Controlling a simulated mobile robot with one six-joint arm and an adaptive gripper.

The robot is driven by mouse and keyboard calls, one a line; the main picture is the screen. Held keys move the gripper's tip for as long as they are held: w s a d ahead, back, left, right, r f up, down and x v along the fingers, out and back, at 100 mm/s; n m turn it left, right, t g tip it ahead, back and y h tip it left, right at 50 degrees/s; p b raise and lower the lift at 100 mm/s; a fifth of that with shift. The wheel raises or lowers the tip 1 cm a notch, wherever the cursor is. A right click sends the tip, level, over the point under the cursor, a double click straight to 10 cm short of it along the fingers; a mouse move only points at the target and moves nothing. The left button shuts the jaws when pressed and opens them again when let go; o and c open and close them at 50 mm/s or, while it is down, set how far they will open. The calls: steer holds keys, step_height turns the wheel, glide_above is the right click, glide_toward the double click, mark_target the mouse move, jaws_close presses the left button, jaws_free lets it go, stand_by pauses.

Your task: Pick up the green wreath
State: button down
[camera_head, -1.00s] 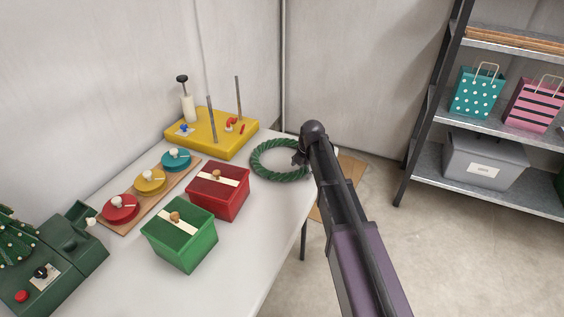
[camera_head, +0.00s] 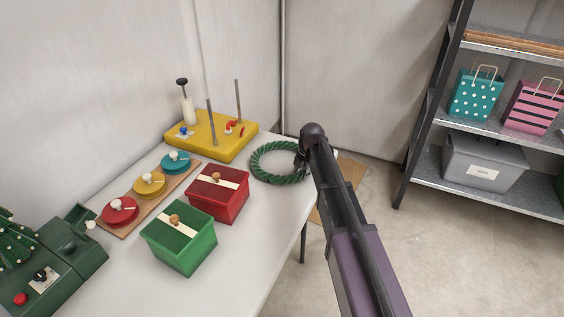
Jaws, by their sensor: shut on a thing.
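The green wreath (camera_head: 262,168), a twisted ring, is at the far right end of the white table. My gripper (camera_head: 300,162) is at the ring's right side and is shut on it. My arm comes in from the lower right and hides part of the wreath's right edge. The fingers are small and dark, mostly hidden behind the arm's end. I cannot tell whether the wreath touches the table or is slightly raised.
A red box (camera_head: 218,200) and a green box (camera_head: 180,246) stand left of the wreath. A yellow block with rods (camera_head: 205,146) is behind them. A board with coloured discs (camera_head: 148,212) lies at left. A metal shelf (camera_head: 500,196) is at right. Bare table lies in front.

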steer(key=shift+r, duration=0.1)
step_height(320, 180, up, 10)
steer(key=p, duration=1)
steer(key=shift+d, duration=0.1)
stand_by(1.3)
